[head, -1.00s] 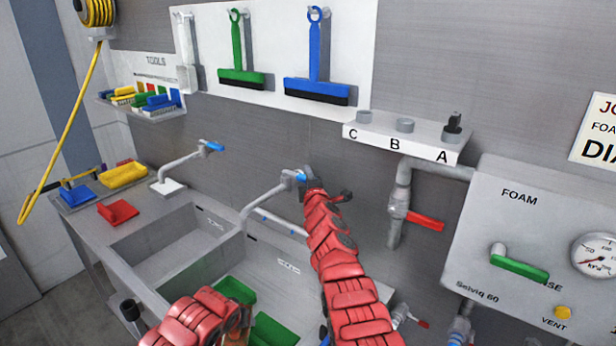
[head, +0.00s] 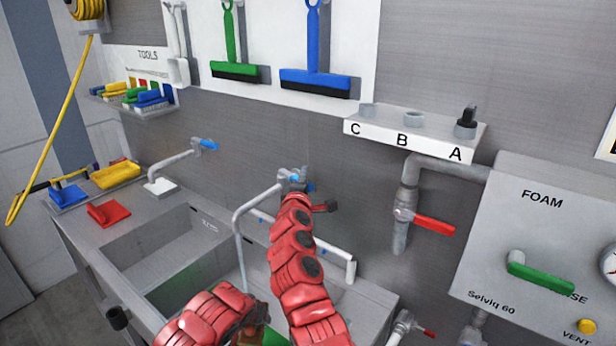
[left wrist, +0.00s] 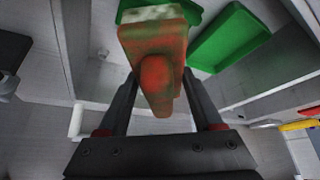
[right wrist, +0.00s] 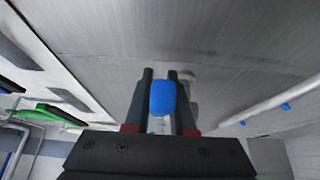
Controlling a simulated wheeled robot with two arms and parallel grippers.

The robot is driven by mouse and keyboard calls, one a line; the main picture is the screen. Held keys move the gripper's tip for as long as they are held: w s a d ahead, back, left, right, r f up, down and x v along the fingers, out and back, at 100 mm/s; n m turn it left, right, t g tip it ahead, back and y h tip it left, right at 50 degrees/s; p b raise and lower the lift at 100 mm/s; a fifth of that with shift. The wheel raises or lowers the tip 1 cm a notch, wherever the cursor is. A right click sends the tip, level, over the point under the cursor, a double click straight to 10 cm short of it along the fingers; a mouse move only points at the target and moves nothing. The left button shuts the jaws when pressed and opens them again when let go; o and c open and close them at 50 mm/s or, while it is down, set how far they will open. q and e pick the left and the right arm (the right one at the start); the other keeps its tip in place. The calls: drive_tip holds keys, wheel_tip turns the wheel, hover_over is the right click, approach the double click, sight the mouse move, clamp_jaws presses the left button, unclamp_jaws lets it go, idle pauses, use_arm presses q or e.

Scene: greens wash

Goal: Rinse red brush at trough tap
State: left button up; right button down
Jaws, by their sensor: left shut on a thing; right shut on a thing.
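The red brush (left wrist: 158,70), stained green with pale bristles, is held between the fingers of my left gripper (left wrist: 160,95) above the basin. In the head view my left forearm hides most of it. The trough tap's spout (head: 256,198) arches over the basin (head: 190,275). A thin pale line, looking like water, drops from the spout's end. My right gripper (right wrist: 160,85) is shut on the tap's blue lever (right wrist: 162,98); in the head view it is at the tap on the wall.
Green trays (left wrist: 230,38) lie in the basin below the brush. A second tap with a blue lever (head: 208,144), a red scoop (head: 109,213) and a yellow tray (head: 116,174) are to the left. A red-handled valve (head: 434,225) and the foam box (head: 540,240) are to the right.

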drive_tip(key=shift+a+f, duration=0.1)
drive_tip(key=shift+f, duration=0.05)
use_arm(q)
drive_tip(key=shift+s, duration=0.15)
use_arm(e)
drive_tip(key=c, duration=0.8)
unclamp_jaws()
drive_tip(key=shift+s, duration=0.15)
drive_tip(key=shift+o, duration=0.2)
drive_tip(key=shift+s, duration=0.7)
use_arm(q)
wheel_tip(320, 180, down, 2)
drive_tip(key=shift+f+b, duration=0.25)
drive_tip(key=shift+b, duration=1)
use_arm(e)
drive_tip(key=s, duration=1)
drive_tip(key=shift+s+a, duration=0.25)
drive_tip(key=shift+s, duration=0.05)
